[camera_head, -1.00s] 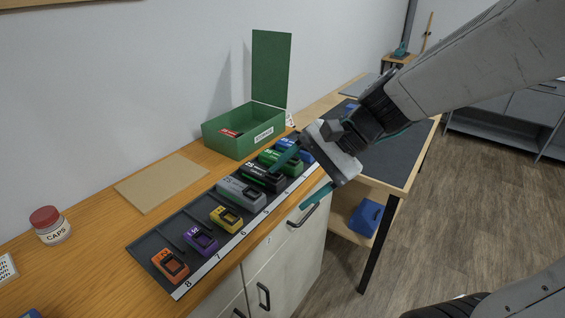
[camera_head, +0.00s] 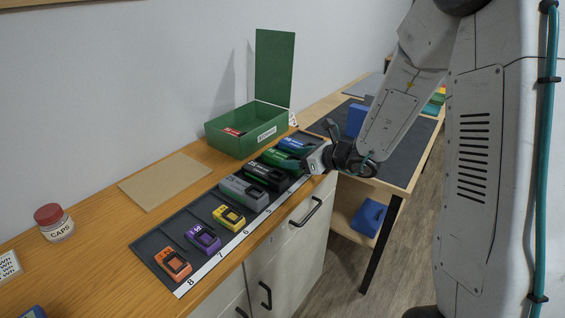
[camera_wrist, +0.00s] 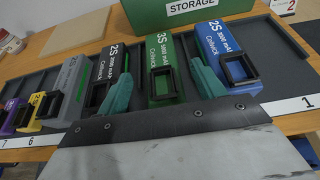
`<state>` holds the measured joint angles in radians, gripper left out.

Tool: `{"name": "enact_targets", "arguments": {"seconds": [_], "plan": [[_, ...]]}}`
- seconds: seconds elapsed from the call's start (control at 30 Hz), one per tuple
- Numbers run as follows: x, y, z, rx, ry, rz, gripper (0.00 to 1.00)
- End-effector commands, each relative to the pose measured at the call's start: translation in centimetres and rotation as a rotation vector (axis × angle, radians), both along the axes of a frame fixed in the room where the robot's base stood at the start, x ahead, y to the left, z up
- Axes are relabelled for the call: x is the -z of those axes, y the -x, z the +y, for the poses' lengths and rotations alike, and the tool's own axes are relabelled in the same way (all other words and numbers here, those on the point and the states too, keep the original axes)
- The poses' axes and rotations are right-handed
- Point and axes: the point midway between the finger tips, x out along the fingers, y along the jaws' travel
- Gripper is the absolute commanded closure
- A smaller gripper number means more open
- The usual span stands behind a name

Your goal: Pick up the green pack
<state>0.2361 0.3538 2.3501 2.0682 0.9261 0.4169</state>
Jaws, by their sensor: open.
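The green pack (camera_wrist: 161,85), labelled 3S, lies in a dark slotted tray (camera_head: 152,240) between a black pack and a blue pack. In the head view the green pack (camera_head: 276,158) is partly covered by my gripper (camera_head: 297,157), which reaches in low from the right. In the wrist view my gripper (camera_wrist: 162,70) is open. One teal finger shows on each side of the green pack, the left one overlapping the black pack, the right one near the blue pack. I cannot tell whether the fingers touch anything.
The black pack (camera_wrist: 108,67) and blue pack (camera_wrist: 222,57) flank closely. Grey (camera_head: 244,192), yellow (camera_head: 228,216), purple (camera_head: 203,238) and orange (camera_head: 173,262) packs fill other slots. An open green storage box (camera_head: 228,141) stands behind. A tan board (camera_head: 165,181) and caps jar (camera_head: 54,222) lie left.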

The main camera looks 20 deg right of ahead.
Motion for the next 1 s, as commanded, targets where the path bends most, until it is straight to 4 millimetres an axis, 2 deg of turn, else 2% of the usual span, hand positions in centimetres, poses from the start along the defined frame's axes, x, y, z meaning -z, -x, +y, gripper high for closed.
{"name": "enact_targets", "arguments": {"seconds": [0.23,0.47,0.57,0.6,0.7,1.0], "plan": [[1.5,-2.8,1.9,-0.003,0.002,0.0,0.32],[1.6,-3.1,2.1,0.0,0.003,-0.002,0.32],[1.6,-3.1,2.1,0.0,0.003,-0.002,0.54],[1.6,-3.1,2.1,0.0,0.003,-0.002,0.65],[1.5,-3.1,2.1,0.0,0.003,-0.002,0.9],[1.0,-3.1,2.1,-0.001,0.003,-0.005,0.9]]}}
